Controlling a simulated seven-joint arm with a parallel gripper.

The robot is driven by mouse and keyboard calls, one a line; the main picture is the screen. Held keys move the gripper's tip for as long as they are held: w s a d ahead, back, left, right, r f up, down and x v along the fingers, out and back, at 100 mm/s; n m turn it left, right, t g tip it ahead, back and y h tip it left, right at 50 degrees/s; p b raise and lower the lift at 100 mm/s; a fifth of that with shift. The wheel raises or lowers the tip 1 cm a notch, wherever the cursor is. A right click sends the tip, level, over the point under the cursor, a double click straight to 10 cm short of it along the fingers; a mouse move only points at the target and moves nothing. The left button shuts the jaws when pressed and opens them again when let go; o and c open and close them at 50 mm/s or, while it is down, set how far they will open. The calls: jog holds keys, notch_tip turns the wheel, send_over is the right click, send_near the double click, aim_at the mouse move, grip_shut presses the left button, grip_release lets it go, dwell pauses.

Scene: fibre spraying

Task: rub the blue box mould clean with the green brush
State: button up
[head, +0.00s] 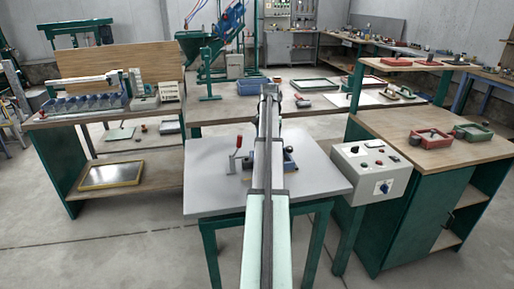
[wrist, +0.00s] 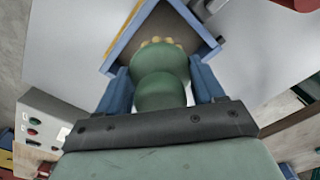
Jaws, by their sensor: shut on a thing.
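The green brush (wrist: 160,90) is held between the two blue fingers of my gripper (wrist: 161,76) in the wrist view. Its pale yellow bristle tufts show at its far end, over the inside of the blue box mould. The mould (wrist: 128,38) has a blue wall at left and a brownish floor, and it is partly covered by the brush. I cannot tell whether the bristles touch the floor. In the head view the mould (head: 289,160) sits on the grey table, mostly hidden behind my arm; the brush and fingertips are hidden there.
A red-handled clamp (head: 236,154) stands on the grey table (head: 215,195), left of the mould. A control box (head: 372,170) is at the table's right edge. A wooden bench (head: 430,130) with small moulds stands at right. The table's front left is clear.

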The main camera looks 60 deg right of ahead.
jog(key=shift+w+d+r+m, duration=0.1)
jog(key=shift+w+d+m, duration=0.2)
jog(key=shift+d, duration=0.2)
jog(key=shift+m, duration=0.3)
jog(key=shift+a+f, duration=0.1)
jog(key=shift+f, duration=3.95)
jog(key=shift+s+d, duration=0.65)
jog(key=shift+c, duration=0.6)
jog(key=shift+s+d, duration=0.65)
jog(key=shift+w+a, duration=1.15)
jog(key=shift+a, duration=0.05)
jog(key=shift+w+a+r, duration=0.1)
jog(key=shift+w+r, duration=0.05)
jog(key=shift+r, duration=3.9)
